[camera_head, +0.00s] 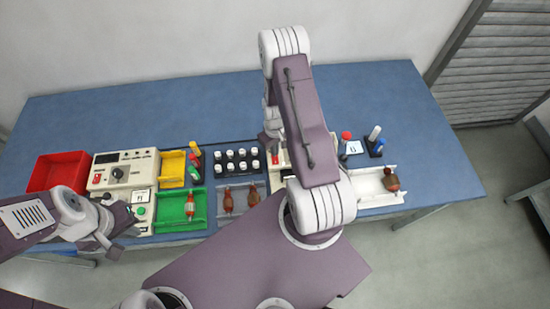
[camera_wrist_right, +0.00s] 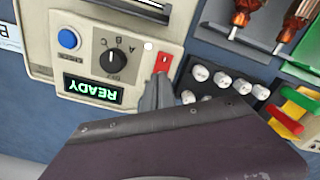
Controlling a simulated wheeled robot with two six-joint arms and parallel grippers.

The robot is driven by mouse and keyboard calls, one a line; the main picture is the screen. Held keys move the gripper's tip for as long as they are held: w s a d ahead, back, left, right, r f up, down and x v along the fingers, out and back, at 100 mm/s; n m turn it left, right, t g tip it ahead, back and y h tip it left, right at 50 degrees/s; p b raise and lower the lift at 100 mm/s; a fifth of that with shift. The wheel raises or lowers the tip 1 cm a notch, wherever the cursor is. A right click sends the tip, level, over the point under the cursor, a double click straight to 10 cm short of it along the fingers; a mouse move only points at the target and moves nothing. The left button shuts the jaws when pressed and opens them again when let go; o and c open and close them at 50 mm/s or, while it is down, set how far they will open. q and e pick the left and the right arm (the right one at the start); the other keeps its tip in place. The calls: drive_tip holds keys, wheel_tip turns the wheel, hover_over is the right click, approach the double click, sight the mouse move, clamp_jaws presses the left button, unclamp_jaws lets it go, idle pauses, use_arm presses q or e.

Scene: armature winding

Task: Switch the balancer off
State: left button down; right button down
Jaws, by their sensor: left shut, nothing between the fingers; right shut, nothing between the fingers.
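The cream balancer panel (camera_wrist_right: 135,85) shows upside down in the right wrist view. It carries a black knob (camera_wrist_right: 110,60) with markings around it, a blue button (camera_wrist_right: 69,39), a lit green READY display (camera_wrist_right: 93,89) and a red switch (camera_wrist_right: 163,62). My right gripper (camera_wrist_right: 158,82) is shut, its tips right at the lower edge of the red switch; I cannot tell whether they touch it. In the head view the right gripper (camera_head: 270,138) is above the balancer (camera_head: 279,158), which my arm largely hides. My left gripper (camera_head: 112,250) is shut and empty at the table's front left.
A rack of white-capped pieces (camera_head: 236,160) stands left of the balancer. Green (camera_head: 170,211) and grey (camera_head: 225,190) trays hold armatures. A control box (camera_head: 124,170) and a red bin (camera_head: 58,170) stand at the left. The table's back is clear.

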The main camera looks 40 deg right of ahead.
drive_tip(key=shift+f+b, duration=0.75)
drive_tip(key=shift+f, duration=0.15)
idle(0.7)
wheel_tip(320, 180, up, 7)
drive_tip(key=p, duration=0.6)
drive_tip(key=shift+r, duration=0.1)
idle(0.4)
